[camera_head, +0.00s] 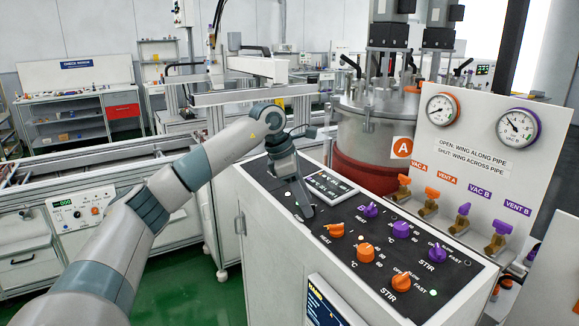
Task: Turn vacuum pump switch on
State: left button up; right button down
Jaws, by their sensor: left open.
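My left arm comes in from the lower left. Its gripper (304,211) points down over the left end of the black control panel (345,280); its jaws are open, with nothing visible between them. The gripper hides part of that end of the panel. Whether the fingers touch the panel, I cannot tell. No label naming the vacuum pump switch can be read, so I cannot pick it out. An orange HEAT knob (333,230) sits just right of the fingertips, and a purple HEAT knob (370,211) sits farther right. My right gripper is not in view.
More purple (401,229) and orange (365,252) knobs line the panel. Orange and purple valve wings (432,192) stand below two gauges (517,127) on a white board (465,165). A metal vessel (370,125) stands behind the panel. Green floor shows at the lower left.

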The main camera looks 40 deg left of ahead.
pick_arm(q)
jog(key=b+v, duration=0.2)
jog(key=v, duration=1.4)
jog(key=shift+s+r+b, duration=0.2)
jog(key=shift+r+b, duration=0.05)
jog(key=shift+b, duration=0.1)
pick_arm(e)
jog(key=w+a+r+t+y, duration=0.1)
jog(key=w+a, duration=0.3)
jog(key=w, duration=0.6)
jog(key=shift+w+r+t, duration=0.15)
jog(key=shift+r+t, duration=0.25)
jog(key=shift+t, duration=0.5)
pick_arm(q)
jog(key=shift+a, duration=0.1)
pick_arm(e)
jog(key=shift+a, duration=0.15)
